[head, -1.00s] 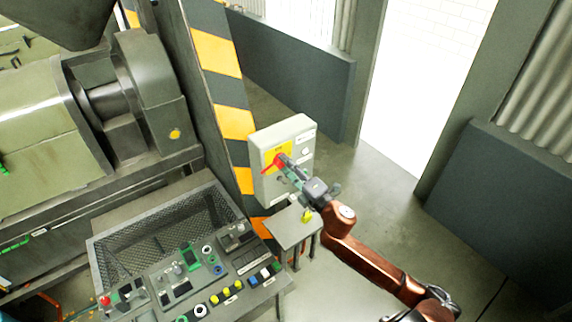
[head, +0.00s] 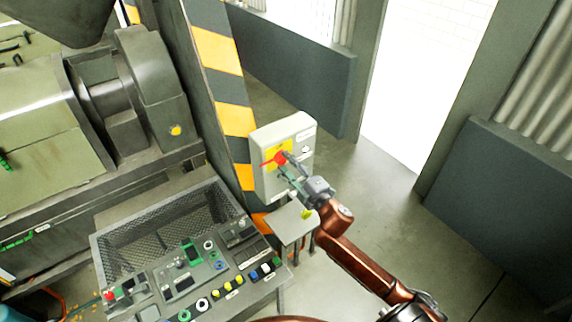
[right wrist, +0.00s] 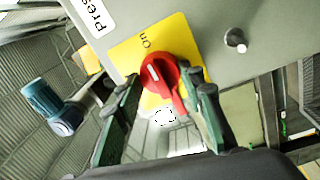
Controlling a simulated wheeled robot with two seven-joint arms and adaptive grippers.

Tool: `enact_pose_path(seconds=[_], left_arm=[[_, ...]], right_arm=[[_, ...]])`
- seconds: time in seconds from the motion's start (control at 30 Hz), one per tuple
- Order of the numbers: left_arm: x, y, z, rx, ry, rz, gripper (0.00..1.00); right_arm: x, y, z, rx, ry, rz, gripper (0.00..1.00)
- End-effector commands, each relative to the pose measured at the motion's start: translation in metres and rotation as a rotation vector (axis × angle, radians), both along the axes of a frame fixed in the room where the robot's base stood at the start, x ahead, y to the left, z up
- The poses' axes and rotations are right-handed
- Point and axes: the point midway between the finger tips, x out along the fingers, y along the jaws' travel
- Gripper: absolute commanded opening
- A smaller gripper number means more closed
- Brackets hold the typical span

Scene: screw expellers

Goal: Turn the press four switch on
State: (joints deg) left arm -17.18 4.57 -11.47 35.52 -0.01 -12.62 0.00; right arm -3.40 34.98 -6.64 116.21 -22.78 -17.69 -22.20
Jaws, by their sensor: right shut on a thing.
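The press four switch (head: 280,158) is a red rotary handle on a yellow plate (right wrist: 182,49), on the front of a pale grey box (head: 297,135). In the right wrist view the red switch (right wrist: 160,75) lies between the fingers, its handle slanting down to the right. "On" is printed on the plate above it. A white label on the box begins with "Pres"; the rest is cut off. My right gripper (head: 285,163) is at the switch and shut on its red handle, with fingers on both sides. My left gripper is not in view.
A small grey stand (head: 291,222) is below the box. A control desk (head: 172,260) with several buttons and a mesh panel is at the lower left. A yellow-and-black striped post (head: 217,55) stands behind the box. Clear floor (head: 385,190) lies to the right.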

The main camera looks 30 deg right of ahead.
Motion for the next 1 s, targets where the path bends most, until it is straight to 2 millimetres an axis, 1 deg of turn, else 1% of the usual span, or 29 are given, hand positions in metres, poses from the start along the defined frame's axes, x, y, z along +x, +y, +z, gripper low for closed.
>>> enact_pose_path(seconds=[0.13,0.17,0.4,0.67,0.77,0.87,1.0], left_arm=[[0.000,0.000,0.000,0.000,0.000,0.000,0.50],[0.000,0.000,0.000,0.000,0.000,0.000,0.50],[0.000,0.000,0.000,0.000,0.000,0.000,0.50],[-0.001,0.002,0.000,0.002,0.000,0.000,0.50],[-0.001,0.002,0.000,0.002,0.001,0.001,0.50],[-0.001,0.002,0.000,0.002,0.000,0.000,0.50],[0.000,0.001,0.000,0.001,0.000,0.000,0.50]], right_arm=[[0.000,-0.001,0.000,0.002,0.002,-0.002,0.12],[0.000,-0.001,0.000,0.002,0.002,-0.002,0.38],[0.000,0.000,0.000,0.001,0.001,-0.001,0.54],[0.000,0.000,0.000,0.000,0.001,0.000,0.54],[-0.006,-0.001,-0.002,0.000,0.002,-0.001,0.54],[-0.018,-0.002,-0.003,0.000,0.002,-0.001,0.54],[-0.046,-0.004,-0.006,0.002,0.006,-0.002,0.54]])
